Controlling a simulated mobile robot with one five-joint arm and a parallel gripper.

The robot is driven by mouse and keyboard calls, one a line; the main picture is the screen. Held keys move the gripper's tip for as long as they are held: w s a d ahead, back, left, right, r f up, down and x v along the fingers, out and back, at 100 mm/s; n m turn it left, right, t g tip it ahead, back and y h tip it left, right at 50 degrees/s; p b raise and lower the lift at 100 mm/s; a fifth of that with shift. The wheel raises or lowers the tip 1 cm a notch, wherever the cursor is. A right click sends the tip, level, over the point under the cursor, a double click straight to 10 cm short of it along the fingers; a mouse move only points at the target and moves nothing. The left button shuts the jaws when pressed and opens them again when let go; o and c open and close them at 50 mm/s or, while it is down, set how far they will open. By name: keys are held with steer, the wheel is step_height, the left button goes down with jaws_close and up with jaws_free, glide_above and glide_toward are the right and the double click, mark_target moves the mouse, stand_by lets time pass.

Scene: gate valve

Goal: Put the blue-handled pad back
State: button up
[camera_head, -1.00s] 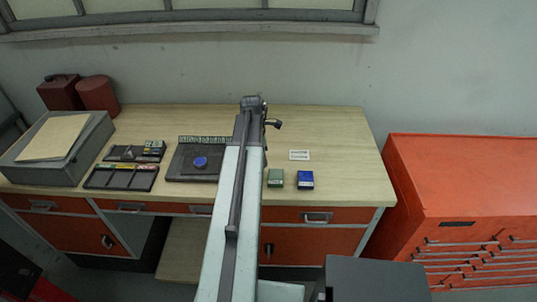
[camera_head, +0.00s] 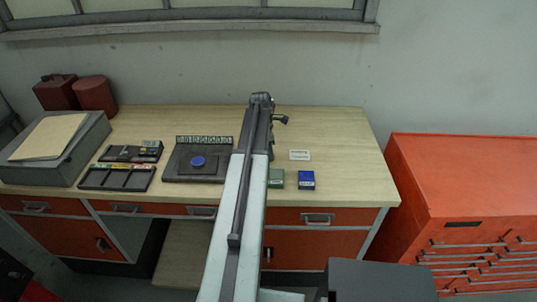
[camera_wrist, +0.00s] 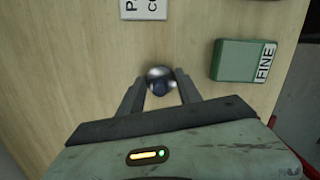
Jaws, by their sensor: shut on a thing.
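The rest of the pad is hidden from the wrist view. In the head view my gripper (camera_head: 281,120) is a small dark shape at the arm's far end, above the right half of the bench; the pad cannot be made out there. A dark plate (camera_head: 178,176) with a blue disc (camera_head: 197,162) lies left of my arm, with a row of pale labels at its back.
Two dark compartment trays, one behind (camera_head: 118,153) and one in front (camera_head: 117,180), lie further left. A green box (camera_head: 276,179), also in the wrist view (camera_wrist: 240,60), a blue box (camera_head: 306,180) and a white card (camera_head: 300,155) lie right of my arm. The bench's right end is clear.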

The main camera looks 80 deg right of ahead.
steer(key=shift+f, duration=0.1)
steer(key=o, duration=0.8)
steer(key=shift+f, duration=0.1)
steer(key=shift+c, duration=0.2)
steer(key=o, duration=0.4)
steer(key=r+p, duration=0.4)
steer(key=w+r+p, duration=0.1)
steer(key=r+p, duration=0.7)
steer(key=shift+w+a+r, duration=0.2)
steer(key=shift+a+r, duration=0.05)
